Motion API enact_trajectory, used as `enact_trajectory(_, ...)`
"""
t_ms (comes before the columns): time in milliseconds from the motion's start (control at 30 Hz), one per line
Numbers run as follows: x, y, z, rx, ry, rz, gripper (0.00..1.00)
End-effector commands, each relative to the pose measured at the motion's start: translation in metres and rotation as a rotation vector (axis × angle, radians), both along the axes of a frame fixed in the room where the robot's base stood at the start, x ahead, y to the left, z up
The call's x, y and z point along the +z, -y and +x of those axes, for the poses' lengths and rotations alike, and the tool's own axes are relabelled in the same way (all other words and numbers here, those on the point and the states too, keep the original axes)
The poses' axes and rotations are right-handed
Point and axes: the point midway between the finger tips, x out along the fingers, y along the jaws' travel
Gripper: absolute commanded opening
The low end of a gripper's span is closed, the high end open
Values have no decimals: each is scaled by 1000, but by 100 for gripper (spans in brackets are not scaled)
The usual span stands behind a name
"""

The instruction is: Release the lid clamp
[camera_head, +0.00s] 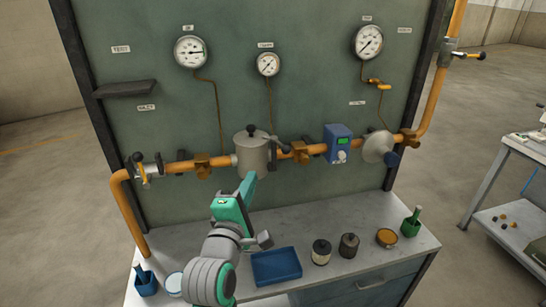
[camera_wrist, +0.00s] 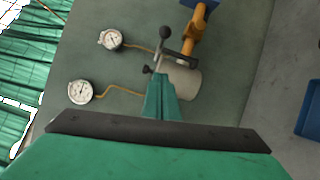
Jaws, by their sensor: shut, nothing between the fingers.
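A grey filter pot (camera_head: 251,155) with a lid and dark knob sits in the orange pipe on the panel. A dark clamp lever (camera_head: 281,146) sticks out at the pot's right side. My gripper (camera_head: 249,182) is below and in front of the pot. In the wrist view its green fingers (camera_wrist: 160,88) are closed together and look empty. I cannot tell whether they touch the pot.
A blue meter box (camera_head: 339,143) and a round grey fitting (camera_head: 379,147) are right of the pot. A valve (camera_head: 142,168) is at the left. Gauges (camera_head: 191,52) hang above.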

Motion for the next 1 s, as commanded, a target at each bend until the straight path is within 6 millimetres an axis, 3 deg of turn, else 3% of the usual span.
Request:
enact_trajectory(367, 0, 4, 5, -4, 0, 1, 0)
enact_trajectory(567, 1, 6, 32, 0, -1, 1, 0)
enact_trajectory(933, 4, 16, 99, 4, -2, 1, 0)
enact_trajectory(1000, 7, 28, 99, 1, 2, 4, 0)
